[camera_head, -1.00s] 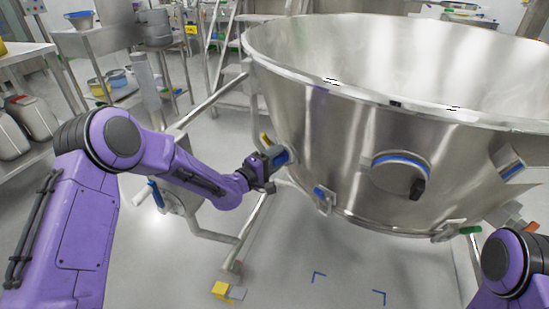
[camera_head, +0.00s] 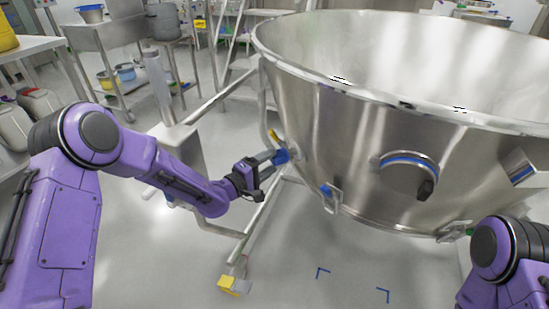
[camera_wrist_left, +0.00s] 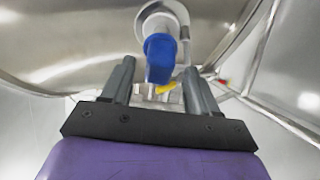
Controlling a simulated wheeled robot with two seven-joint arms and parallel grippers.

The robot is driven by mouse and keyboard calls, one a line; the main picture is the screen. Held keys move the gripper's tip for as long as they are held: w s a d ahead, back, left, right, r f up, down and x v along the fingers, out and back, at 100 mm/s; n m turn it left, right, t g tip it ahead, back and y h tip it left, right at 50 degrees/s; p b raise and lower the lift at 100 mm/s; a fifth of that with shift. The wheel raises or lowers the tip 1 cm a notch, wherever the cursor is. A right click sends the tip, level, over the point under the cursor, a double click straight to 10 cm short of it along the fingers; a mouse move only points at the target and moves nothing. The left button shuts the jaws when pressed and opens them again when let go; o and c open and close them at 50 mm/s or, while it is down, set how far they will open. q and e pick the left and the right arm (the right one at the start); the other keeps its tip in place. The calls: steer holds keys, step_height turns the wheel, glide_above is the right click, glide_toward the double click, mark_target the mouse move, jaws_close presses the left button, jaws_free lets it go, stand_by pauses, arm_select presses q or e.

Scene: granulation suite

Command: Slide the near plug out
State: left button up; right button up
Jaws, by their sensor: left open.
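The blue plug (camera_head: 281,157) is at a round metal port on the left side of the big steel bowl (camera_head: 345,130). In the left wrist view the blue plug (camera_wrist_left: 160,57) shows large, below the pale port ring (camera_wrist_left: 162,18). I cannot tell how deep it sits in the port. My left gripper (camera_head: 268,158) points at the plug from the left. In the left wrist view my left gripper's fingers (camera_wrist_left: 158,80) stand apart, one each side of the plug's near end, with a visible gap on both sides. My right gripper is out of view.
A yellow handle (camera_head: 273,135) is close by the plug. The bowl has a round blue-sealed port (camera_head: 408,160) on its front and a blue-marked bracket (camera_head: 330,193) below. A tubular frame (camera_head: 262,215) with a yellow pedal (camera_head: 229,285) stands beneath. The floor (camera_head: 330,240) below the bowl is mostly clear.

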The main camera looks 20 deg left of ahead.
arm_select(q)
steer(key=v, duration=0.7)
steer(key=shift+p, duration=0.3)
steer(key=shift+s+a+r, duration=0.1)
steer(key=shift+s, duration=0.05)
